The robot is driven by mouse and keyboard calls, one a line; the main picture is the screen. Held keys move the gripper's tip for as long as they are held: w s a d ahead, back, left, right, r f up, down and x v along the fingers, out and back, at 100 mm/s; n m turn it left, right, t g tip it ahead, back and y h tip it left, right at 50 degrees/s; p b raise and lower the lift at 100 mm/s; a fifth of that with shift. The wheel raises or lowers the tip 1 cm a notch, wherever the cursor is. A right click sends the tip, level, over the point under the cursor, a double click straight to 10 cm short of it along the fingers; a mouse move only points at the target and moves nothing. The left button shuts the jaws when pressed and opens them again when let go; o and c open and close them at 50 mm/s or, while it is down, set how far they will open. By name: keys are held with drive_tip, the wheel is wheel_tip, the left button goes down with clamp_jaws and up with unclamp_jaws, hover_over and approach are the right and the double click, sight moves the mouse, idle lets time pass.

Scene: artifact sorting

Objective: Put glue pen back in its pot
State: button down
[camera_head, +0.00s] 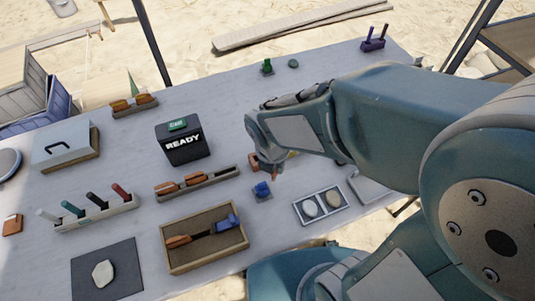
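My gripper (267,160) is over the middle of the table, pointing down, beside a small orange-brown object (254,162). The arm's wrist covers much of this area, so I cannot tell whether the fingers are open, shut, or touching that object. A small yellow bit (293,154) shows just right of the fingers, partly hidden by my arm. I cannot tell which thing is the glue pen. A small blue block-like item (262,189) stands just below the gripper and may be a pot. A white rack (97,216) at left holds several upright pens with white, teal, dark and red bodies.
A wooden tray (208,264) with a brush-like tool lies at front. A tool holder (197,184), a black READY box (183,148) and a two-pocket tray (321,205) stand nearby. A purple holder (373,44) is at the far right corner.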

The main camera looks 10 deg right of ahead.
drive_tip(key=w+a+f, duration=0.1)
drive_tip(key=w+f, duration=0.2)
drive_tip(key=w, duration=0.1)
drive_tip(key=w+a+f, duration=0.1)
drive_tip(key=w+f, duration=0.2)
drive_tip(key=w, duration=0.1)
drive_tip(key=w+a+f, duration=0.1)
drive_tip(key=w+f, duration=0.3)
drive_tip(key=w, duration=0.1)
drive_tip(key=shift+w+a, duration=0.1)
drive_tip(key=shift+a, duration=0.1)
drive_tip(key=shift+d+f, duration=0.1)
drive_tip(key=shift+f, duration=1.3)
drive_tip(key=c, duration=0.6)
unclamp_jaws()
drive_tip(key=r, duration=0.4)
drive_tip(key=s+r, duration=0.1)
drive_tip(key=r, duration=0.3)
drive_tip(key=a+r, duration=0.1)
drive_tip(key=r, duration=0.3)
drive_tip(key=shift+s, duration=0.4)
